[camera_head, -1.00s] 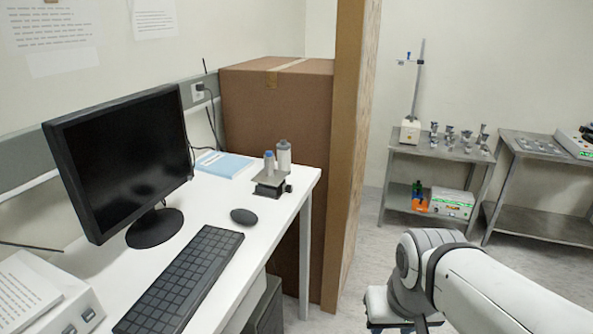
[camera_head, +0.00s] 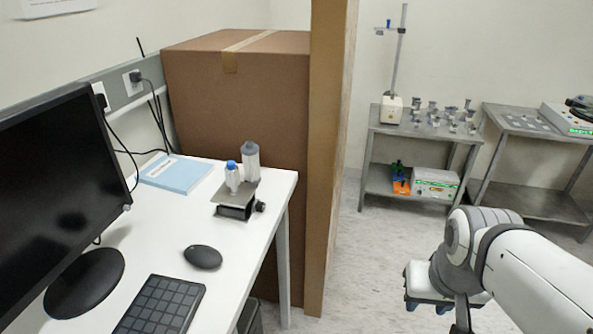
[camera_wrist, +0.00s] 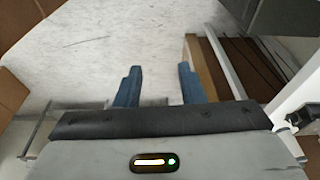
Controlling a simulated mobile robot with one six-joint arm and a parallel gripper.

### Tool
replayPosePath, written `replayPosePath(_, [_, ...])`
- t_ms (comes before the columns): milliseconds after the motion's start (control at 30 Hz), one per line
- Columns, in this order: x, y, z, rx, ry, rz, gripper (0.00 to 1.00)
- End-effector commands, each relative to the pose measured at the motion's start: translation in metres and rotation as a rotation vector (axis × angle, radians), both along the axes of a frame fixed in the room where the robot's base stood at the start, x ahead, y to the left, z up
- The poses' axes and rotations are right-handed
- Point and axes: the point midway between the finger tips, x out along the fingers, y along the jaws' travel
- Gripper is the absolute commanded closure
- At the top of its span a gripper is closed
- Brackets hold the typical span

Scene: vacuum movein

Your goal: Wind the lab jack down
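The lab jack (camera_head: 236,208) stands near the far right corner of the white desk. It has a grey top plate, a dark base and a dark knob (camera_head: 261,207) on its right side. A small bottle with a blue cap (camera_head: 233,177) is at the plate, and a taller grey bottle (camera_head: 251,162) is at its far side; whether that one rests on the plate I cannot tell. My gripper (camera_wrist: 158,85) shows two blue fingers, apart and empty, over the floor. In the head view my arm is at the lower right, away from the desk.
A monitor (camera_head: 55,190), keyboard (camera_head: 160,306), mouse (camera_head: 203,257) and blue book (camera_head: 176,173) are on the desk (camera_head: 150,226). A large cardboard box (camera_head: 240,110) and upright panel (camera_head: 330,150) stand behind. Metal carts (camera_head: 425,132) hold equipment at the back right. The floor between is clear.

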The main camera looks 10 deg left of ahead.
Motion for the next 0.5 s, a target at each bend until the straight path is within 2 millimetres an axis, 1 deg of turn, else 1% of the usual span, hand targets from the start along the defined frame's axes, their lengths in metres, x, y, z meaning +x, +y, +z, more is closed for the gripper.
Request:
replayPosePath(67, [0.001, 0.001, -0.002, 0.006, 0.003, -0.006, 0.64])
replayPosePath(133, [0.004, 0.006, -0.007, 0.037, 0.014, -0.035, 0.64])
replayPosePath(167, [0.007, 0.011, -0.011, 0.061, 0.024, -0.058, 0.64])
replayPosePath(200, [0.012, 0.008, -0.018, 0.104, 0.042, -0.093, 0.64])
replayPosePath(233, [0.017, 0.013, -0.024, 0.145, 0.058, -0.134, 0.64])
replayPosePath(267, [0.022, 0.022, -0.03, 0.194, 0.082, -0.182, 0.64])
replayPosePath(367, [0.048, 0.061, -0.052, 0.393, 0.192, -0.385, 0.64])
replayPosePath(400, [0.06, 0.08, -0.06, 0.481, 0.253, -0.476, 0.64])
replayPosePath(467, [0.08, 0.108, -0.069, 0.611, 0.355, -0.613, 0.64])
replayPosePath(500, [0.094, 0.127, -0.075, 0.693, 0.431, -0.699, 0.64])
